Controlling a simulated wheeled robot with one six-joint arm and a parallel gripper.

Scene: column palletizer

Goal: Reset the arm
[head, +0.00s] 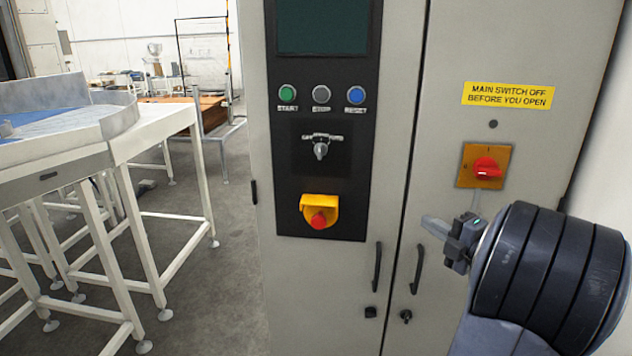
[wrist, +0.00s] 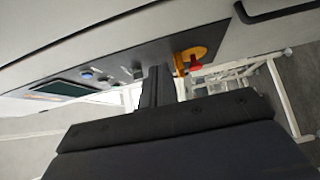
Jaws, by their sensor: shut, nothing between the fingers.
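My gripper (head: 432,226) is at the lower right of the head view, in front of the grey control cabinet (head: 520,40). Its fingers are shut with nothing held and point left, below the red main switch (head: 487,168) on its yellow-orange plate. In the wrist view the shut fingers (wrist: 157,88) stick out in front of the cabinet's dark panel. I cannot tell how close the tips are to the cabinet door.
The dark panel carries a screen, a green start button (head: 287,93), a grey stop button (head: 321,93), a blue reset button (head: 355,95), a selector (head: 320,150) and a red emergency stop (head: 319,219). Door handles (head: 417,268) protrude below. A white-legged conveyor (head: 150,130) stands left, with floor between.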

